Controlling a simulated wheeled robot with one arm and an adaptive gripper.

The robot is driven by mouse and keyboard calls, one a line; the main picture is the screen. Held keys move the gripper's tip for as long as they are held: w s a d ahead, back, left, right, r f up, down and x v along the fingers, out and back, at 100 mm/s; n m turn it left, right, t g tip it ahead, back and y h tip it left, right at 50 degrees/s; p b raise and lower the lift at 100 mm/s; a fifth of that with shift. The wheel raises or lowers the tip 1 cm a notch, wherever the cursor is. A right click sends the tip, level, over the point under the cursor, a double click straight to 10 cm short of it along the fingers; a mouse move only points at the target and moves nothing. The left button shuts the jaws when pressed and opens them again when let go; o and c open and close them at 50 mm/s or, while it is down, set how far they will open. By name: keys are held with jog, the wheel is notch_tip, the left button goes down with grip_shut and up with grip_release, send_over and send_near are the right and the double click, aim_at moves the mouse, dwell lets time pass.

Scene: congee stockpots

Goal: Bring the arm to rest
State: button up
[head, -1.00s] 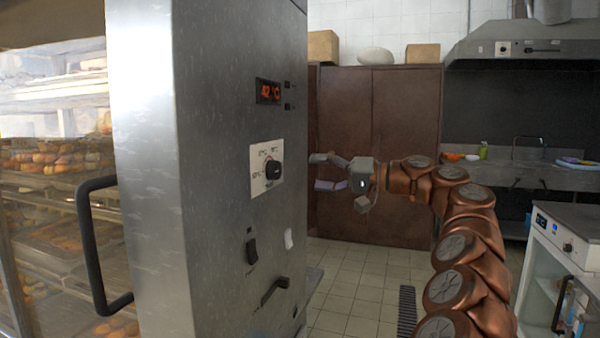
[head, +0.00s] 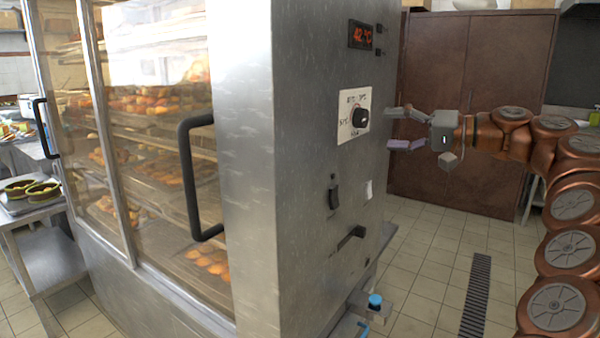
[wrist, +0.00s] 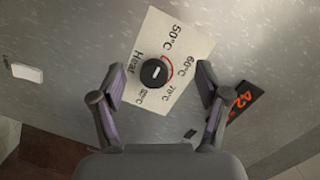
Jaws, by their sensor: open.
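My gripper (head: 401,128) is open and empty in the head view, held level in front of the control panel of the steel warming cabinet (head: 300,200). My copper arm stretches in from the right. In the wrist view my gripper (wrist: 158,95) has its two fingers spread, with the black heat knob (wrist: 154,72) on its white scale plate seen between and beyond them. The fingers appear apart from the knob. In the head view the knob (head: 362,117) is just left of the fingertips. The red display (head: 361,35) above it reads 42 °C.
Black door handles (head: 190,180) stick out from the glass-fronted cabinet, which holds trays of pastries. A brown cupboard (head: 465,75) stands behind my arm. A blue-capped object (head: 375,302) is low by the cabinet. Tiled floor with a drain grate (head: 476,295) is open below my arm.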

jog(key=s+a+f+n+g+h, duration=0.1)
jog(key=s+a+f+g, duration=0.25)
jog(key=a, duration=0.35)
jog(key=s+a+f+n+g+h, duration=0.1)
jog(key=s+a+f+g, duration=0.15)
jog(key=s+a, duration=0.35)
jog(key=s+a+f+g+h, duration=0.1)
jog(key=s+a+f+h, duration=0.3)
jog(key=s+f, duration=0.55)
jog(key=s+d+f+m+g+h, duration=0.15)
jog(key=s+d+f+h, duration=0.35)
jog(key=s+f, duration=0.75)
jog(key=s+d+f+g+h, duration=0.35)
jog(key=s+d+f, duration=0.45)
jog(key=s+f, duration=0.4)
notch_tip(320, 180, up, 21)
jog(key=s+t+p, duration=0.1)
jog(key=p, duration=1.8)
jog(key=shift+s+r+t, duration=0.2)
jog(key=shift+s+t, duration=0.1)
jog(key=shift+s, duration=0.05)
